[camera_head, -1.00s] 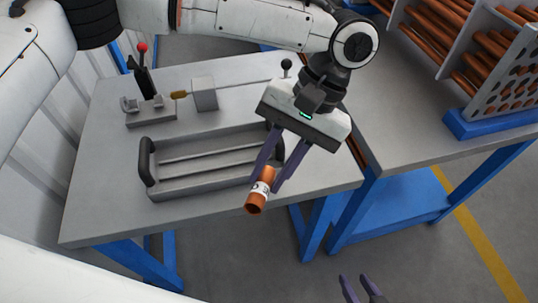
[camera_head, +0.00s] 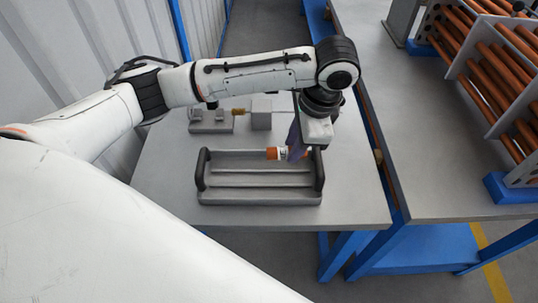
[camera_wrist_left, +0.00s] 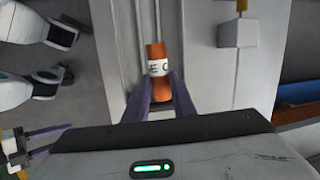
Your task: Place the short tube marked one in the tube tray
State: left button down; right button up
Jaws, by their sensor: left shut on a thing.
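The short orange tube (camera_head: 272,153) has a white band; in the left wrist view the tube (camera_wrist_left: 157,52) shows part of its lettering. My left gripper (camera_head: 288,153) is shut on it, with a purple finger on each side in the left wrist view (camera_wrist_left: 160,92). The tube lies roughly level over the back part of the grey tube tray (camera_head: 262,198), nearer its right end. I cannot tell whether it touches the tray. The tray has long grooves and dark end handles. My right gripper (camera_wrist_left: 45,141) shows at the lower left of the wrist view, its fingers apart and empty.
A clamp fixture (camera_head: 210,122) and a grey block (camera_head: 261,115) stand behind the tray on the grey table (camera_head: 355,205). A rack of long orange tubes (camera_head: 490,80) stands on the right-hand table. The table's front strip is clear.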

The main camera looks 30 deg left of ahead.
pick_arm(q)
notch_tip(320, 180, down, 9)
jog(key=shift+f, duration=0.1)
dwell(0.3)
jog(key=c, duration=1.5)
grip_release()
jog(key=shift+f, duration=0.1)
jog(key=v, duration=1.2)
